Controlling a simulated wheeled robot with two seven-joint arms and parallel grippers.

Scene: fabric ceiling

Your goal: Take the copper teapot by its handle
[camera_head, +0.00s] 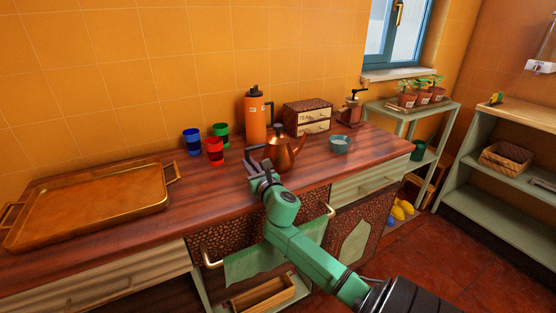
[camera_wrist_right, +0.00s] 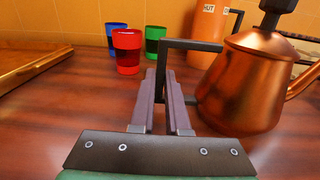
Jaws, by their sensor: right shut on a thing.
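The copper teapot (camera_head: 281,152) stands upright on the wooden counter, its spout to the right and its dark handle (camera_head: 255,148) to the left. In the right wrist view the teapot (camera_wrist_right: 250,85) fills the right side, and its squared black handle (camera_wrist_right: 190,44) reaches left to the fingers. My right gripper (camera_head: 262,168) is at the handle; in the wrist view its two fingers (camera_wrist_right: 163,95) are close together, shut on the handle's upright part. The exact contact is partly hidden by the fingers. My left gripper is not in view.
Red (camera_head: 215,151), blue (camera_head: 192,141) and green (camera_head: 221,133) cups stand left of the teapot. Behind it are an orange flask (camera_head: 255,118) and a small drawer box (camera_head: 307,117). A teal bowl (camera_head: 339,144) stands right. A copper tray (camera_head: 90,205) lies at left.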

